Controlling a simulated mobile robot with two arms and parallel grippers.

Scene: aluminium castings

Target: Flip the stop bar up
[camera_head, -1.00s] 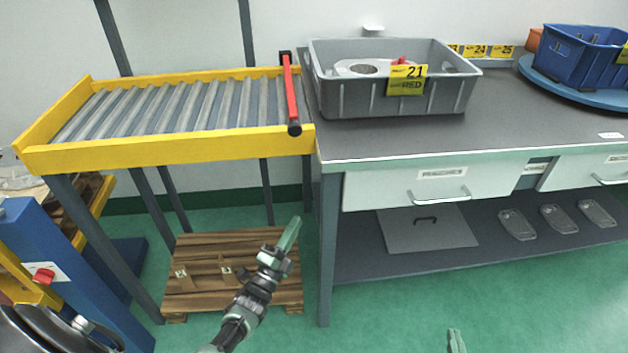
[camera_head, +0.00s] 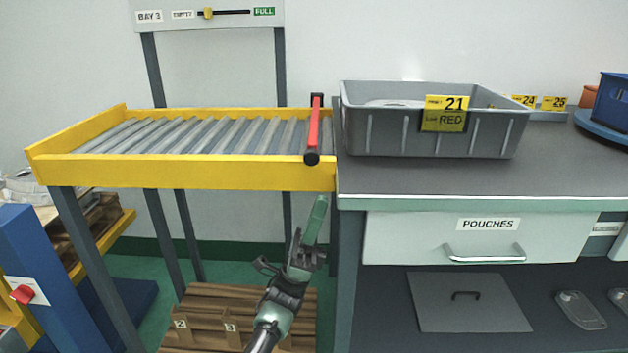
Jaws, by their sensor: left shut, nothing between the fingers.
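The red stop bar (camera_head: 314,127) lies across the right end of the yellow-framed roller conveyor (camera_head: 185,172), with black ends. It looks lowered, lying along the frame's end rather than standing up. My left gripper (camera_head: 316,218) is shut and empty, pointing up just below the conveyor's front yellow rail, under the bar's near black end. It does not touch the bar. My right gripper is not in view.
A grey bin (camera_head: 432,133) labelled 21 RED stands on the workbench (camera_head: 400,180) right of the conveyor. A drawer (camera_head: 480,238) marked POUCHES is below. A slider board (camera_head: 208,14) hangs behind. A wooden pallet (camera_head: 200,312) lies under the conveyor.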

